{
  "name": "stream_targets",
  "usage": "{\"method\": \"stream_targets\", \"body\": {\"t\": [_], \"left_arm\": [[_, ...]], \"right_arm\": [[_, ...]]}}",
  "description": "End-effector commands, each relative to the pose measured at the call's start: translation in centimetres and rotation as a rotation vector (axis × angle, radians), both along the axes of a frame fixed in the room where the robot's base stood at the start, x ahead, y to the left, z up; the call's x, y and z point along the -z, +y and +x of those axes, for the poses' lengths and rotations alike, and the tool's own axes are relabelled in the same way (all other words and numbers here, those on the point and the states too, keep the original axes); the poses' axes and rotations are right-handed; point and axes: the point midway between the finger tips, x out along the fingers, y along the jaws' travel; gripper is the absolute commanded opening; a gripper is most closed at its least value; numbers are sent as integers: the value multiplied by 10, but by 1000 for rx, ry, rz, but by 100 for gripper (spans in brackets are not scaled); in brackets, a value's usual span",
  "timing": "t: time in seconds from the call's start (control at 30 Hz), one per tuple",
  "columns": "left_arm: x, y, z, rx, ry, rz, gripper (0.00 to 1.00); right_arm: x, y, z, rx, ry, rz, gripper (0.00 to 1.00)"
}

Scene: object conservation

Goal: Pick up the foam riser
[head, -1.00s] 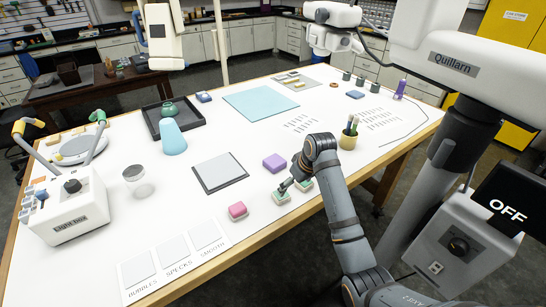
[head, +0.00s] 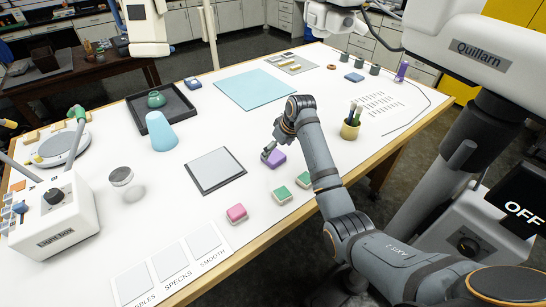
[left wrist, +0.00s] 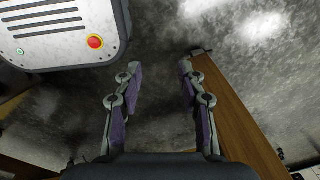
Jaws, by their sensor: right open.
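A small purple block (head: 279,160), which looks like the foam riser, lies on the white table right of the grey square pad. My right gripper (head: 267,157) is open at the block's left upper side and hides part of it. I cannot tell whether the fingers touch the block. My left gripper (left wrist: 160,68) is open and empty in the left wrist view, with dark floor beyond it and a wooden edge at its right.
Two green-topped blocks (head: 282,194) (head: 304,180) and a pink block (head: 236,213) stand near the front edge. The grey pad (head: 215,170) lies left. A pen cup (head: 350,130) stands right of my right arm. A blue mat (head: 255,89) lies behind.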

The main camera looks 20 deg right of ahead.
Motion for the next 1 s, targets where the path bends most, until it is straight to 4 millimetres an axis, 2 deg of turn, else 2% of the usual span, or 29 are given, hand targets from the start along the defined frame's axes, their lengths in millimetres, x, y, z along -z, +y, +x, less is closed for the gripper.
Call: {"method": "stream_targets", "body": {"t": [0.1,0.17,0.33,0.57,0.67,0.9,1.0], "left_arm": [[-13,0,23,2,-35,-1,40],[-18,0,28,1,-43,0,40],[-20,0,20,1,-32,-1,40],[-18,0,11,0,-16,0,40],[-18,0,11,0,-16,0,40],[-18,0,11,0,-17,0,40],[-18,0,11,0,-17,0,40]], "right_arm": [[10,0,8,-1,4,0,92],[18,0,14,0,5,1,92],[41,3,22,0,2,0,92],[44,4,24,0,0,-1,92],[44,4,24,0,0,0,82],[44,4,24,0,0,0,49],[44,4,24,0,0,0,39]]}}
